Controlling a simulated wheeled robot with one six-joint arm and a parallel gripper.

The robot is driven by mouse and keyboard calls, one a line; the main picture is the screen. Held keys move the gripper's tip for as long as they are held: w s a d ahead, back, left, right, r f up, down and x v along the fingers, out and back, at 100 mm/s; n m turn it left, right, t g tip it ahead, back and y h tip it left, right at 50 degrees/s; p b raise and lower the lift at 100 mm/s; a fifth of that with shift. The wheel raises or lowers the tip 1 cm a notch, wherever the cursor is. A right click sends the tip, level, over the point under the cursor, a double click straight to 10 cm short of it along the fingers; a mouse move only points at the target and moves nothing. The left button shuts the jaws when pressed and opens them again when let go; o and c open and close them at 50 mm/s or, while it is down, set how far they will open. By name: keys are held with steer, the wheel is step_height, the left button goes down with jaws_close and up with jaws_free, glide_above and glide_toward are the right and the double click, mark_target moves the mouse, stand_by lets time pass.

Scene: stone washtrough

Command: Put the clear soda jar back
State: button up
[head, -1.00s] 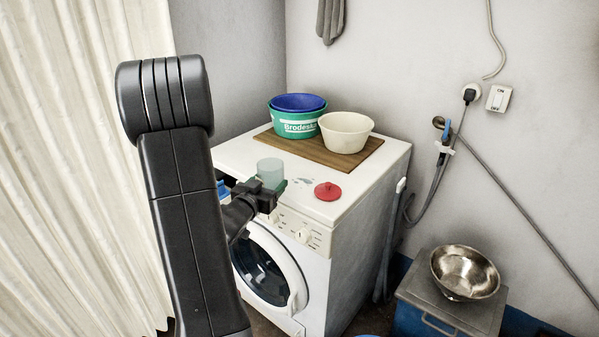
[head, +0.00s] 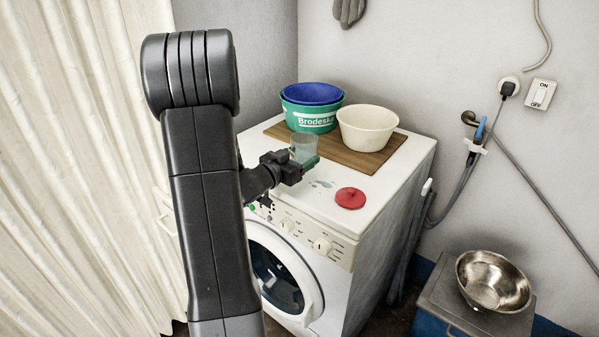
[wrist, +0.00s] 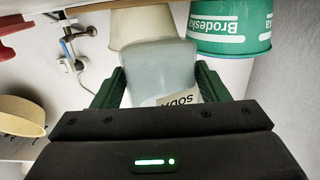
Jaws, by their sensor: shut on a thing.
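The clear soda jar (head: 303,147) is a pale, see-through open-topped jar over the white washing machine top, in front of the green tub. My gripper (head: 305,164) is shut on it, with green fingers on either side. In the wrist view the jar (wrist: 158,68) stands between the fingers, with part of a "SODA" label showing. A flat red lid (head: 350,198) lies on the machine top to the right of the jar. I cannot tell whether the jar's base touches the surface.
A brown board (head: 376,159) at the back bears a green tub (head: 310,118) with a blue basin (head: 313,93) in it, and a cream bowl (head: 367,128). Small marks lie on the washing machine (head: 400,186) near the lid. A steel bowl (head: 492,282) stands on a box at right.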

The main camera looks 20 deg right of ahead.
steer(key=shift+f+b, duration=0.35)
steer(key=shift+f, duration=1.65)
steer(key=shift+f, duration=0.1)
steer(key=o, duration=1.1)
steer(key=shift+f, duration=0.1)
steer(key=shift+a+r, duration=0.1)
steer(key=shift+r, duration=0.15)
steer(key=v, duration=1.2)
